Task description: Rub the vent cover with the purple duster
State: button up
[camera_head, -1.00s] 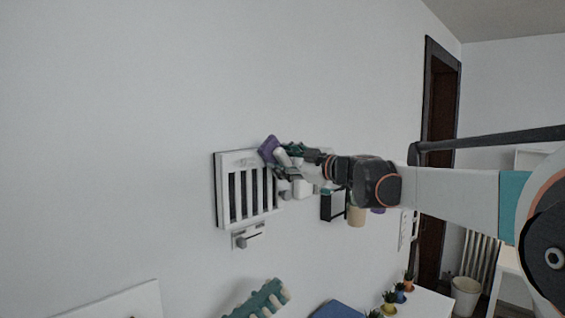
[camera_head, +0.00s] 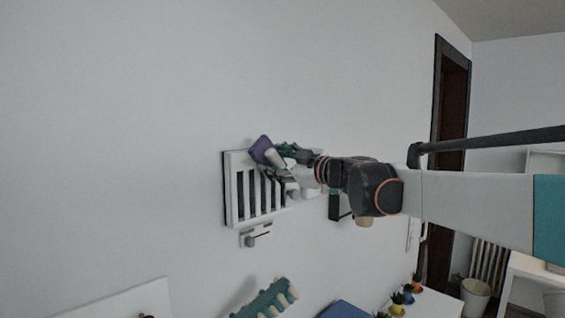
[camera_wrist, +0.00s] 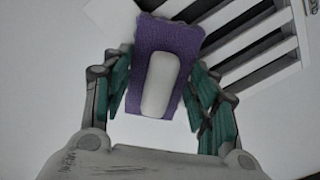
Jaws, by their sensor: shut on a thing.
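The vent cover (camera_head: 233,205) is a white slatted panel on the wall, left of centre in the head view. Its dark slots also show at the top right of the wrist view (camera_wrist: 262,48). The purple duster (camera_head: 260,148) has a purple pad and a white handle; in the wrist view its pad (camera_wrist: 168,38) lies over the cover's left part. My gripper (camera_head: 277,154) is shut on the duster, with green fingers on both sides of the handle. The duster is at the upper part of the cover; whether it touches is hard to tell.
A small wall fixture with a grey knob (camera_head: 252,240) is just below the vent cover. A dark-framed holder (camera_head: 335,206) is on the wall to the right. A teal object (camera_head: 265,300) and small potted plants (camera_head: 408,292) stand lower down. The wall above and left is bare.

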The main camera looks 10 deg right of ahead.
jog(key=shift+s+a, duration=0.8)
jog(key=shift+a, duration=0.4)
jog(key=shift+s+a, duration=0.8)
jog(key=shift+a, duration=0.4)
jog(key=shift+s+a, duration=0.8)
jog(key=shift+a, duration=0.4)
jog(key=shift+s+d, duration=0.1)
jog(key=shift+p+v, duration=0.4)
jog(key=shift+v, duration=2.35)
jog(key=shift+v, duration=1.5)
